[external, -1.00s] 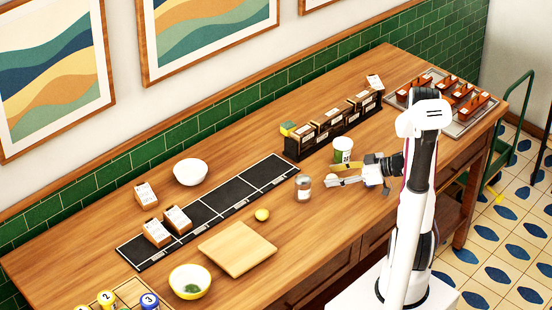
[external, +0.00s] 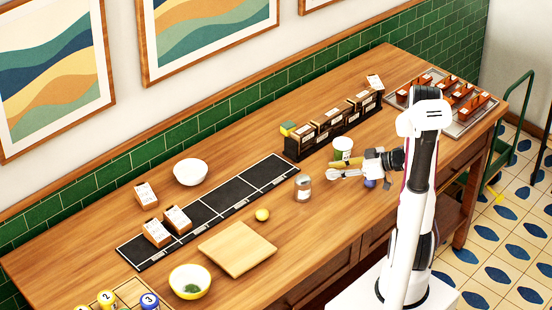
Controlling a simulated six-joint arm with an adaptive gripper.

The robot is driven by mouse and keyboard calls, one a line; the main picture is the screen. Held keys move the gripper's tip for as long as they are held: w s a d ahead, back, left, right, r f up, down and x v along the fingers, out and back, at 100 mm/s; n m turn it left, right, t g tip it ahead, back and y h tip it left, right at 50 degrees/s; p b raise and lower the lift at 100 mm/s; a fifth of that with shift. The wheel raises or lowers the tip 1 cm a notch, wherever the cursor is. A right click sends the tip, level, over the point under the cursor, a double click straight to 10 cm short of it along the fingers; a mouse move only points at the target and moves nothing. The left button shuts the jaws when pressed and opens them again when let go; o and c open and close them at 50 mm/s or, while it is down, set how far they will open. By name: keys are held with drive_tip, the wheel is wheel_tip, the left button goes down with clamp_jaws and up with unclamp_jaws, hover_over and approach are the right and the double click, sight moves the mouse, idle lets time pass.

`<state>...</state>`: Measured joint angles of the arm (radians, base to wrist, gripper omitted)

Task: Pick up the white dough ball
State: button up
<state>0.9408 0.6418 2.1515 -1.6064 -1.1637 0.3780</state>
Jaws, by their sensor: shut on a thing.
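My gripper (external: 345,170) is over the right part of the wooden counter, beside a white tub with a green label. Its fingers are closed on a small whitish thing, which I take to be the white dough ball (external: 349,174). The fingers cover most of it, and its outline is too small to make out clearly. I cannot tell whether it touches the counter. A dark blue ball (external: 370,183) shows just under the gripper's body.
The white tub (external: 343,146) stands close behind my gripper. A glass jar (external: 303,188) stands to its left. A dark rack (external: 330,133) stands behind.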

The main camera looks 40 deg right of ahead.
drive_tip(key=shift+r, duration=3.9)
